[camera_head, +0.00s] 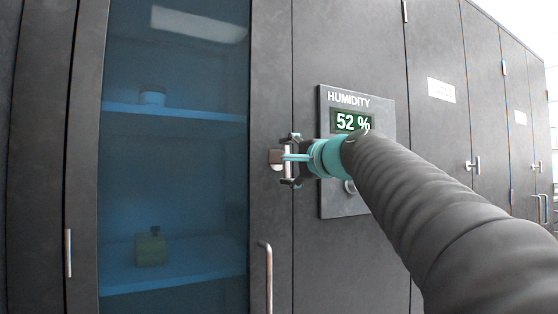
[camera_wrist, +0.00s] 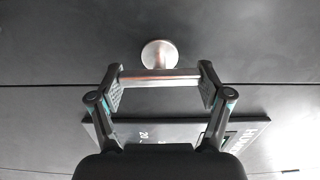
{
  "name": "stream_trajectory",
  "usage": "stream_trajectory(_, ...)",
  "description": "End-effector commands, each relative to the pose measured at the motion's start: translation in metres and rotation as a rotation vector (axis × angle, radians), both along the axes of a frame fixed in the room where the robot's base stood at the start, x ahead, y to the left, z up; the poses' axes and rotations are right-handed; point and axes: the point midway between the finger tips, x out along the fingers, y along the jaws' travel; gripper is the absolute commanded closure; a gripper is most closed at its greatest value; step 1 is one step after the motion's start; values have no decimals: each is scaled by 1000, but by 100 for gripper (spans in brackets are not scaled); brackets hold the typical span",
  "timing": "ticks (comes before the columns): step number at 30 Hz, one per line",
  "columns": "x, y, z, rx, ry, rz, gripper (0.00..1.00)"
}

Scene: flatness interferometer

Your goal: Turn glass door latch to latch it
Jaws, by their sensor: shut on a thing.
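The glass door (camera_head: 175,205) is a blue-tinted pane in a dark frame at the left of the head view; it looks shut. Its latch (camera_wrist: 158,53) has a round metal base on the dark frame and a silver bar (camera_wrist: 160,77) across it. In the head view the latch (camera_head: 276,160) sits at the frame's right side, partly behind my gripper (camera_head: 290,160). In the wrist view my gripper (camera_wrist: 160,84) has one finger at each end of the bar and is shut on it. The bar looks upright in the head view.
A humidity panel (camera_head: 328,195) reading 52 % is close beside my gripper, partly hidden by my arm. A vertical door handle (camera_head: 268,280) stands below the latch. Behind the glass, shelves (camera_head: 125,110) hold a small jar (camera_head: 152,97) and a greenish box (camera_head: 150,250). More dark cabinets line the right.

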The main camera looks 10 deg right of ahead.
Motion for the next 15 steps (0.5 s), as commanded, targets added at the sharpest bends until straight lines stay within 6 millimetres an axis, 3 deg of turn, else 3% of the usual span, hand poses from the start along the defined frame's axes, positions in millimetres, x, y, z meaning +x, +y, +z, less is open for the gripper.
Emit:
stream_trajectory(10,0,0,0,2,2,0,57)
stream_trajectory(11,0,0,0,2,2,0,20)
stream_trajectory(13,0,0,0,1,1,0,3)
stream_trajectory(15,0,0,0,1,1,0,0)
